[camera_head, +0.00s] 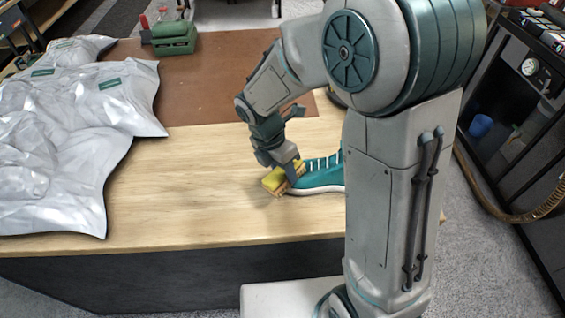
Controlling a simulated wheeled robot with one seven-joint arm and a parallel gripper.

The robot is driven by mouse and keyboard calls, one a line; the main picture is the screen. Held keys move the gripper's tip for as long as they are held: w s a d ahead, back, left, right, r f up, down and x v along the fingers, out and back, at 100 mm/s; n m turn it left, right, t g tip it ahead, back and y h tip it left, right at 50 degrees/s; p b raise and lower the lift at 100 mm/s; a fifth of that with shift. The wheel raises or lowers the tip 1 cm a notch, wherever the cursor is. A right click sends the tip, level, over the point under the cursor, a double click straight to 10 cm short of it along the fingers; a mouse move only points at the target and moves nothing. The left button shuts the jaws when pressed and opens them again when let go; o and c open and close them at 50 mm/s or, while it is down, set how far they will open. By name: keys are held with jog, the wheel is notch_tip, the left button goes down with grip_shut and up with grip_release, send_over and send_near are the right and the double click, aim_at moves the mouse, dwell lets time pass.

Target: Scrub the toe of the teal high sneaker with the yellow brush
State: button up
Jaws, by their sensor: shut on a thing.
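The teal high sneaker (318,180) stands on the wooden table with its toe to the left. My arm hides its heel end and upper part. My gripper (287,170) is shut on the yellow brush (273,180) at the sneaker's toe. The brush is tilted, with tan bristles on its lower side. The bristles are at the toe's front; I cannot tell whether they touch it.
Silvery plastic bags (70,130) cover the table's left side. A brown mat (200,85) lies at the back, with a green tool (174,38) on its far edge. The wood (190,200) left of the brush is clear. A dark cabinet (530,120) stands at right.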

jog(key=shift+f, duration=0.15)
jog(key=shift+w+d+f+p, duration=0.1)
jog(key=shift+w+d+p, duration=0.1)
jog(key=shift+w, duration=0.5)
jog(key=shift+w+d+p, duration=0.1)
jog(key=shift+w+p, duration=0.1)
jog(key=shift+w, duration=0.45)
jog(key=shift+w+d+f+p, duration=0.1)
jog(key=shift+w+p, duration=0.1)
jog(key=shift+w, duration=0.5)
jog(key=shift+w+d+r+p, duration=0.1)
jog(key=shift+w+p, duration=0.15)
jog(key=shift+w, duration=0.4)
jog(key=shift+w+d+p, duration=0.15)
jog(key=shift+w+p, duration=0.05)
jog(key=shift+w, duration=0.4)
jog(key=shift+w+d+r+p, duration=0.1)
jog(key=shift+w+p, duration=0.15)
jog(key=shift+w, duration=0.4)
jog(key=p+v, duration=0.4)
jog(key=v, duration=0.2)
jog(key=shift+p, duration=0.4)
jog(key=shift+a, duration=0.15)
jog(key=v, duration=0.3)
